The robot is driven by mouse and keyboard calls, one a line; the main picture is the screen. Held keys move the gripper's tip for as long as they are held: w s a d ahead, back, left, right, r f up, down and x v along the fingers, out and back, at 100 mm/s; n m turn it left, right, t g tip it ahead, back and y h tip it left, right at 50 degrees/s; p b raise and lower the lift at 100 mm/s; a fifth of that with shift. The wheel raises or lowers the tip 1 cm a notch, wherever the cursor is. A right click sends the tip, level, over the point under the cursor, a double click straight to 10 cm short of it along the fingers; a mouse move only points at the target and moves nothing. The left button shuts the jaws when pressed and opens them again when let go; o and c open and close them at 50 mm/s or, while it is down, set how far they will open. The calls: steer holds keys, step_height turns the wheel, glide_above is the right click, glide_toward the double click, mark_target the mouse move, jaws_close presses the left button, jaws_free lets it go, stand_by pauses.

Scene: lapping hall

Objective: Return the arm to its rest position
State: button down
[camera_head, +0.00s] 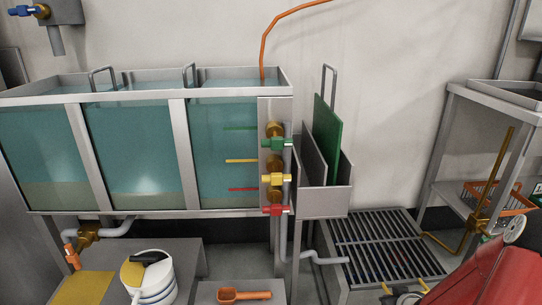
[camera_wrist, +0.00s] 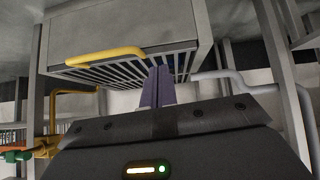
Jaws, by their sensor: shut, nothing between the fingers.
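My gripper (camera_wrist: 158,78) shows in the wrist view as two dark fingers pressed together, with nothing between them. It points toward a grey box with a slatted grate and a yellow handle (camera_wrist: 92,57). Clear space seems to lie between the fingertips and the box, but the exact gap cannot be told. In the head view, part of my red arm (camera_head: 488,272) reaches in from the lower right corner. The gripper itself cannot be made out there.
A glass-walled tank (camera_head: 133,150) has red, yellow and green valves (camera_head: 275,180). A floor grate (camera_head: 385,245) lies right of a green panel (camera_head: 327,140) in a grey holder. A metal rack (camera_head: 452,150) stands close beside my arm.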

steer(key=s+a+r+g+h+p, duration=0.15)
steer(key=a+r, duration=0.35)
steer(key=r, duration=0.7)
steer(key=s+a+r+g+h+p, duration=0.1)
steer(key=s+a+r+p, duration=0.3)
steer(key=r, duration=0.9)
steer(key=s+a+r+y+p, duration=0.2)
steer(key=s+a+r+y, duration=0.1)
steer(key=s+a+r, duration=1)
steer(key=shift+s+a+r+g+p, duration=0.2)
steer(key=shift+s+a+g+p, duration=0.15)
steer(key=shift+s, duration=0.25)
